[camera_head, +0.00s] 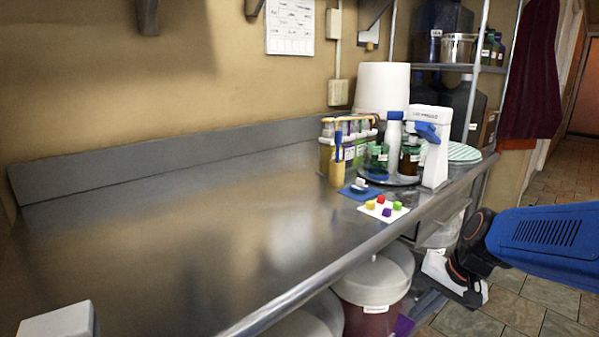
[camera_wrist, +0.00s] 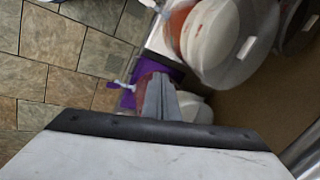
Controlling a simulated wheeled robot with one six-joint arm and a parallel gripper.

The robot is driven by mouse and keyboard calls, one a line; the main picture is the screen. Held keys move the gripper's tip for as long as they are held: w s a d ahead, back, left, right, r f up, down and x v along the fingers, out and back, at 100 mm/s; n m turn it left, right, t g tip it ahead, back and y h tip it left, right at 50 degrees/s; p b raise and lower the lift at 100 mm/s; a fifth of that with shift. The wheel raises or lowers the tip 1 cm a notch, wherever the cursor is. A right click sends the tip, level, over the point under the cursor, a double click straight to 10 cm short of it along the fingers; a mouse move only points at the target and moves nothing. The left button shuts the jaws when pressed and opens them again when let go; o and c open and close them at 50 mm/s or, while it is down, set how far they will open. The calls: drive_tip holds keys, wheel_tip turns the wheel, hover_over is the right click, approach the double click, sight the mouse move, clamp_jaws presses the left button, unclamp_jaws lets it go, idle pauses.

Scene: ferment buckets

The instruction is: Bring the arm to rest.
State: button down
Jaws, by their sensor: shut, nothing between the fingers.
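My arm reaches in from the right edge of the head view, with a blue link and a dark joint, off the counter's front edge and over the floor side. In the wrist view my gripper (camera_wrist: 160,82) shows as grey fingers held together, with nothing between them. It points down past the counter toward the floor and the buckets below. In the head view I cannot make out the fingertips.
A steel counter (camera_head: 190,220) is bare on its left and middle. Colored cubes on a white card (camera_head: 372,211), bottles and a white-and-blue device (camera_head: 433,150) stand at its right end. Lidded buckets (camera_head: 372,290) stand beneath; they also show in the wrist view (camera_wrist: 212,45). Tiled floor (camera_wrist: 60,60) is open.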

drive_tip(key=s+r+n+t+h, duration=0.1)
drive_tip(key=s+r+n, duration=0.1)
drive_tip(key=s, duration=0.4)
drive_tip(key=s+d+r+n+t+h, duration=0.1)
drive_tip(key=s+r+n+h, duration=0.1)
drive_tip(key=s+n, duration=0.2)
drive_tip(key=shift+s+d+r, duration=0.25)
drive_tip(key=shift+s+r, duration=0.05)
drive_tip(key=shift+s, duration=1.25)
